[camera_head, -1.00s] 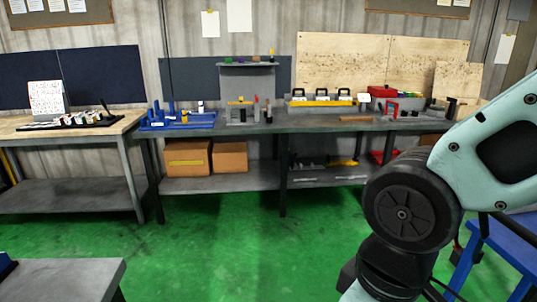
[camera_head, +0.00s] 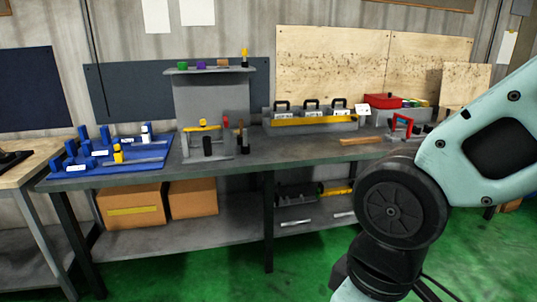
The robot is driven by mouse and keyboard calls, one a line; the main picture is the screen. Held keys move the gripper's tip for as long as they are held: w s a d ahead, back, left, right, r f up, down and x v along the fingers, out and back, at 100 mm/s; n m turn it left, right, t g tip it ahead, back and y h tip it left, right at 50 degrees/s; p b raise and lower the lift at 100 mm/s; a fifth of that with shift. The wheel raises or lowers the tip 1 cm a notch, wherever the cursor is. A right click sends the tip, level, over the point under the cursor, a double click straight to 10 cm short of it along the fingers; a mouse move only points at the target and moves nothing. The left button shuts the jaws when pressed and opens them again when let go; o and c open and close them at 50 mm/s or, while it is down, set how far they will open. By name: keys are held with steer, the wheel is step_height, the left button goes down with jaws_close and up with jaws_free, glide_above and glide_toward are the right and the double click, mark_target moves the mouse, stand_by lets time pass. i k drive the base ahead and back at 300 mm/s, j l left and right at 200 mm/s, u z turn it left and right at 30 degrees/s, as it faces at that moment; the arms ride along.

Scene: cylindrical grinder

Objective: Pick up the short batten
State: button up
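A short light-brown wooden strip (camera_head: 360,141), which looks like the batten, lies flat on the grey workbench top (camera_head: 300,146), right of the middle. It is near the front edge of the bench, just left of my arm. No second batten shows clearly. My arm covers the right part of the view and hides some of the bench. My gripper is not in view.
A blue rack (camera_head: 108,160) stands at the bench's left. A grey stand (camera_head: 210,110) with tools and a yellow-fronted holder (camera_head: 312,121) are behind. A red-framed object (camera_head: 401,127) is near the strip. Cardboard boxes (camera_head: 132,208) sit below. Green floor in front is clear.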

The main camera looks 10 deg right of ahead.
mark_target(371, 139)
steer(key=i+z, duration=0.25)
steer(key=i, duration=0.15)
steer(key=i+j+z, duration=0.15)
steer(key=i+z, duration=0.15)
steer(key=i+j+z, duration=0.25)
steer(key=i, duration=1)
steer(key=i+j+z, duration=0.1)
steer(key=i, duration=0.7)
steer(key=i+j, duration=0.15)
steer(key=i, duration=0.65)
